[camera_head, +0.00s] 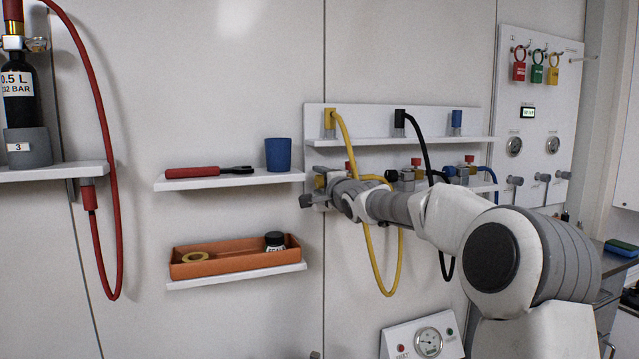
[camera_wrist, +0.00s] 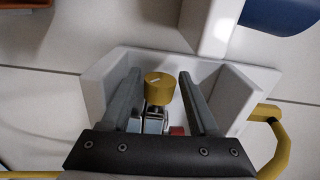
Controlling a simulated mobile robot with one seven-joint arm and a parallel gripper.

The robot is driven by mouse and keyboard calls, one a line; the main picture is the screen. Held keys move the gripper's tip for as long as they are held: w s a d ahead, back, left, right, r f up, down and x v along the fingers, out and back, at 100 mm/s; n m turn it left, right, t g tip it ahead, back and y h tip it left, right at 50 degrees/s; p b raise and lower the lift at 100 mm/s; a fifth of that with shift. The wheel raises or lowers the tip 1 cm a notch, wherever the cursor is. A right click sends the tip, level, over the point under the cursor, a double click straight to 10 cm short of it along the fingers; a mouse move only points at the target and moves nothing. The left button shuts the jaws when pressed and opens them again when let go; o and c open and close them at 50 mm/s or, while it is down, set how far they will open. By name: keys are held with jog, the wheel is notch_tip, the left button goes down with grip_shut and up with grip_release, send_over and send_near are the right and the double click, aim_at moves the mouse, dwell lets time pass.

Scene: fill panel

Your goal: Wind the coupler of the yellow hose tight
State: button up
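The yellow coupler (camera_wrist: 159,87) shows in the wrist view as a short yellow cylinder with a small light mark on its end. It sits in front of a metal fitting, between my gripper's two fingers. My gripper (camera_wrist: 160,92) is open, with a gap on each side of the coupler. In the head view my gripper (camera_head: 316,192) is at the lower shelf of the panel, left of the other valves. The yellow hose (camera_head: 375,262) hangs in a loop from a yellow fitting (camera_head: 330,122) above; part of the hose (camera_wrist: 273,145) shows at the wrist view's right. My arm partly hides the lower fittings.
A black hose (camera_head: 427,165) and blue hose (camera_head: 488,172) are to the right. A shelf with a red-handled tool (camera_head: 205,172) and blue cup (camera_head: 278,154) is close on the left. An orange tray (camera_head: 225,265) lies below. White bracket walls (camera_wrist: 98,85) flank the fingers.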

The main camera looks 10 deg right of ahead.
grip_shut()
jog(key=t+b, duration=0.1)
jog(key=b, duration=0.2)
jog(key=shift+f, duration=0.35)
jog(key=t+b, duration=0.1)
jog(key=b, duration=0.2)
jog(key=shift+r, duration=0.1)
jog(key=shift+r+t+y, duration=0.15)
jog(key=shift+t+y, duration=0.15)
jog(key=shift+t, duration=0.1)
jog(key=shift+r, duration=0.1)
jog(key=shift+o, duration=1.4)
grip_release()
